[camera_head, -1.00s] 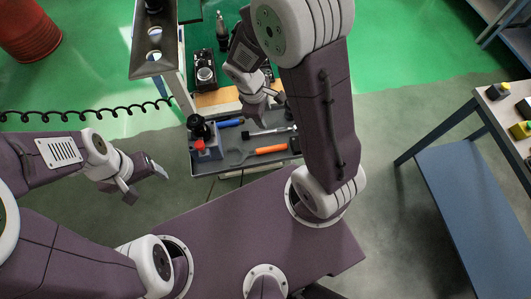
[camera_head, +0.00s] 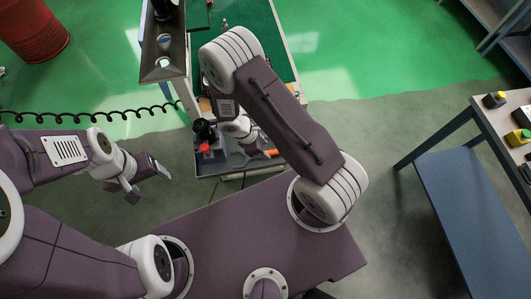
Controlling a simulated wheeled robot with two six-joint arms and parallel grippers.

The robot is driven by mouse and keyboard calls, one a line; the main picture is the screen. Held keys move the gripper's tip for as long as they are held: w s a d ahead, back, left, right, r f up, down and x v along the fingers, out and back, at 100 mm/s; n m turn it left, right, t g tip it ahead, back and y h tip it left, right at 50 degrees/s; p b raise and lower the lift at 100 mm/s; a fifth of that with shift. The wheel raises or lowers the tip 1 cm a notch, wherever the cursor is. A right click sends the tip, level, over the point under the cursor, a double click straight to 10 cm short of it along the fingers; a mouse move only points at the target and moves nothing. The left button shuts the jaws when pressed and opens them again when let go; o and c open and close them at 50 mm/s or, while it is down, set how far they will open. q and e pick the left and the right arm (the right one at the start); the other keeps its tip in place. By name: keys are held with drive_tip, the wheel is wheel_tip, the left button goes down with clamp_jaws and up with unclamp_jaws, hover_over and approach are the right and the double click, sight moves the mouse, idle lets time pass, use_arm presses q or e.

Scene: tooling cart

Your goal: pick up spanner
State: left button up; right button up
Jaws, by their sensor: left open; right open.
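An orange-handled tool (camera_head: 271,153), which looks like the spanner, lies in the grey tray (camera_head: 205,168) at the near end of the cart. Only part of its handle shows clearly; my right arm and gripper hide much of the tray. My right gripper (camera_head: 252,143) is open and low over the tray, just above and left of the orange handle in the picture. I cannot tell whether it touches anything. My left gripper (camera_head: 150,180) is open and empty, out to the left of the cart over the floor.
A box with a red button and black knob (camera_head: 204,150) stands at the tray's left end, close to my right gripper. A blue bench (camera_head: 455,190) stands to the right.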

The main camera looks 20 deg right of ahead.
sight(268, 152)
drive_tip(key=x, duration=0.3)
drive_tip(key=shift+d+f, duration=0.1)
drive_tip(key=shift+f, duration=0.05)
clamp_jaws()
idle(1.2)
